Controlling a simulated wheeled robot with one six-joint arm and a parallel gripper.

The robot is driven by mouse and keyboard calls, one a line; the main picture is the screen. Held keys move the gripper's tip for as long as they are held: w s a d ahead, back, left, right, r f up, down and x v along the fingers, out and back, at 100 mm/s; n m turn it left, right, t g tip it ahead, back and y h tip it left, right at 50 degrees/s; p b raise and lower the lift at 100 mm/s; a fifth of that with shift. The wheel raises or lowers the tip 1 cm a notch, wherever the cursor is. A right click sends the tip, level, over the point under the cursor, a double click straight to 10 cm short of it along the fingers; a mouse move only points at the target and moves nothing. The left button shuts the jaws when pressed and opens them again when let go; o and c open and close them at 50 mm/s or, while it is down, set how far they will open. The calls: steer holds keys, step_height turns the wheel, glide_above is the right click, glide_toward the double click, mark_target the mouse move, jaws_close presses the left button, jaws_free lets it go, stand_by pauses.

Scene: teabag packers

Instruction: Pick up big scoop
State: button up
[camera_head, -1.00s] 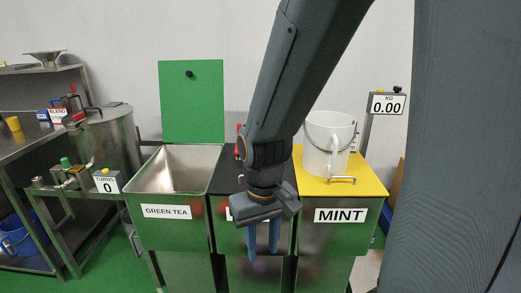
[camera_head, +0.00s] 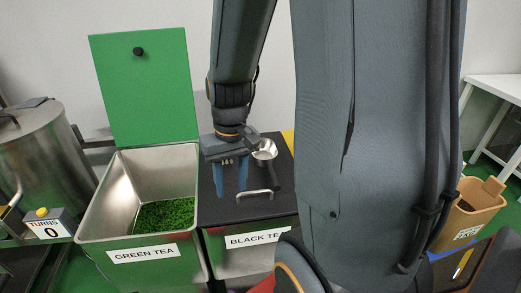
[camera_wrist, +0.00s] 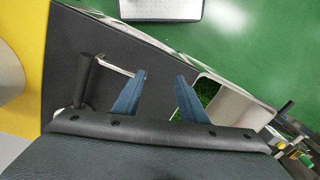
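A metal scoop with a black handle sits over the black lid (camera_head: 222,205) of the black tea bin. Its round bowl (camera_head: 265,150) is just right of my gripper (camera_head: 231,190) in the head view. In the wrist view the scoop's black handle (camera_wrist: 90,75) is left of the fingers, and its bowl is mostly hidden behind my gripper body. It is the only scoop I can make out; I cannot judge its size against another. My gripper (camera_wrist: 157,90) is open with blue fingers apart and nothing between them, over the black lid.
The lid's metal handle (camera_head: 254,194) lies close by the scoop and fingers. The green tea bin (camera_head: 100,213) stands open at left, holding green leaves (camera_head: 165,215), with its green lid (camera_head: 146,90) raised.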

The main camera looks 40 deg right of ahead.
mark_target(272, 170)
steer(key=w+d+m+y+p, duration=0.1)
steer(key=d+m+p, duration=0.15)
steer(key=d, duration=0.65)
steer(key=w+d+m+p, duration=0.1)
steer(key=d+p, duration=0.2)
steer(key=d, duration=0.5)
steer(key=shift+t, duration=0.5)
steer(key=shift+w+a+f+p, duration=0.2)
steer(key=shift+f+p, duration=0.1)
steer(key=shift+f, duration=0.9)
steer(key=shift+w+a+f+p, duration=0.25)
steer(key=shift+f+p, duration=0.1)
steer(key=shift+f, duration=0.9)
steer(key=shift+w+a+f+p, duration=0.2)
steer(key=shift+f+p, duration=0.1)
steer(key=shift+f, duration=0.9)
jaws_close()
